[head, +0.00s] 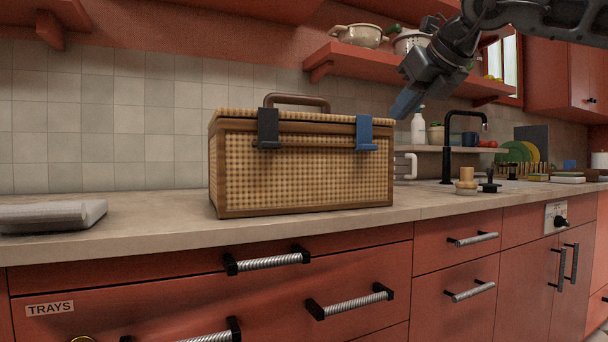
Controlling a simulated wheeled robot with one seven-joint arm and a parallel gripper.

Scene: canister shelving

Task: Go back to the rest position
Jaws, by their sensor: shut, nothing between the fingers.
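My gripper (404,103) is in the upper right of the head view, at the end of my arm that reaches in from the top right. It is shut and empty, with its blue tip pointing down and left. It appears near the right end of a wicker basket (300,180), above the blue latch (365,133); whether they touch I cannot tell. The basket stands closed on the counter, with a brown handle (297,100) on its lid. A dark latch (267,128) is at its left front. Both latches lie over the lid's front edge.
The counter (150,222) is bare left of the basket, up to a grey tray-like item (48,215). A black faucet (449,150) stands to the right, with a small wooden item (466,178) near it. A red shelf (385,62) with pots hangs behind my arm. Red drawers lie below.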

